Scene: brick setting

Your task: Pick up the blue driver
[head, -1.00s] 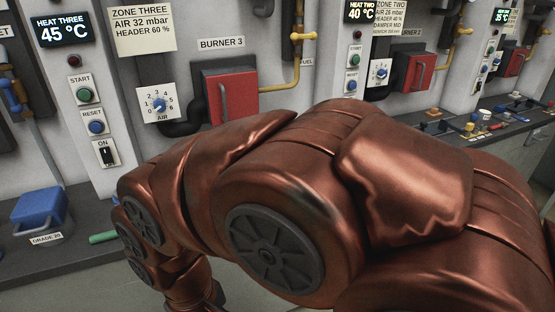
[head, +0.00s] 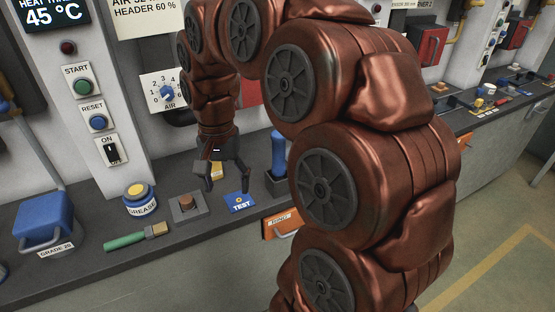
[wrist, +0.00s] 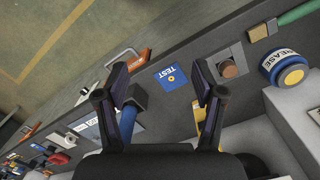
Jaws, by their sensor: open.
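The blue driver (head: 278,150) shows as an upright blue handle standing in a dark block (head: 276,183) on the grey counter. My arm partly hides the block's right side. In the wrist view the blue handle (wrist: 127,122) lies partly behind the left finger. My gripper (head: 226,182) points down above the counter, left of the driver, with its fingers apart and nothing between them. In the wrist view my gripper (wrist: 160,72) is open, with the blue TEST card (wrist: 171,78) showing between the fingertips.
Left of my gripper are a plate with a brown knob (head: 187,204), a grease tin (head: 140,198), a green-handled brush (head: 136,238) and a blue box (head: 44,220). A yellow item (head: 217,170) lies behind the fingers. An orange drawer front (head: 283,222) is at the counter's front.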

